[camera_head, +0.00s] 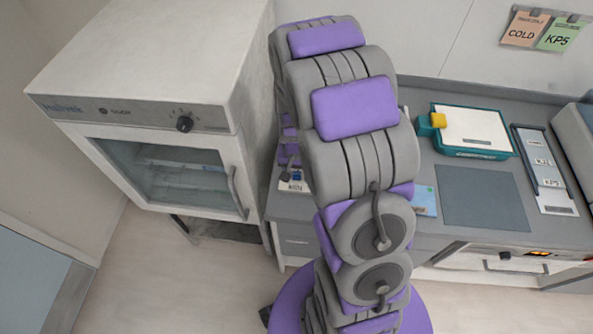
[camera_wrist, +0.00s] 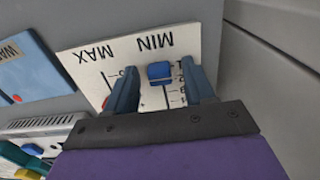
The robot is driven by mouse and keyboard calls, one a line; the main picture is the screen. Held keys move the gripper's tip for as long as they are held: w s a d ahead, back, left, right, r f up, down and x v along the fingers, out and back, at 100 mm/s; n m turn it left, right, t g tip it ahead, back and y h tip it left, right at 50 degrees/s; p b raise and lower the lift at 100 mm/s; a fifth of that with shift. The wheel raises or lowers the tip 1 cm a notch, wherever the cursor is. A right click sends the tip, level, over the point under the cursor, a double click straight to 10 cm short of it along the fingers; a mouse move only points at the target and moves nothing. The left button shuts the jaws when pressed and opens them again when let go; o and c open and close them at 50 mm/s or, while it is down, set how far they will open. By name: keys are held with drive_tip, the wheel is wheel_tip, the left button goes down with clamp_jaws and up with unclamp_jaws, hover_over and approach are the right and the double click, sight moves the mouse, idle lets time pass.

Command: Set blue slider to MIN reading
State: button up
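The blue slider (camera_wrist: 159,73) is a small knob on a white panel (camera_wrist: 90,62) in the wrist view. The panel has the words MAX and MIN, upside down in the picture, and a numbered scale. The slider sits just below the word MIN, near the upper end of the scale as pictured. My gripper (camera_wrist: 159,67) is open, with one finger on each side of the slider and a small gap on both sides. A red bit shows beside the left finger, mostly hidden. In the head view the panel (camera_head: 293,186) is small beside my arm, which hides part of it.
A blue card (camera_wrist: 30,65) and a grey slotted device (camera_wrist: 45,124) lie left of the panel in the wrist view. In the head view, a white cabinet (camera_head: 150,60) stands at left. A teal tray (camera_head: 483,153) and a grey mat (camera_head: 484,198) are on the counter at right.

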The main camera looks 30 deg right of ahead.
sight(296, 175)
wheel_tip(296, 175, up, 17)
drive_tip(key=p, duration=0.3)
drive_tip(key=shift+r, duration=0.15)
idle(0.5)
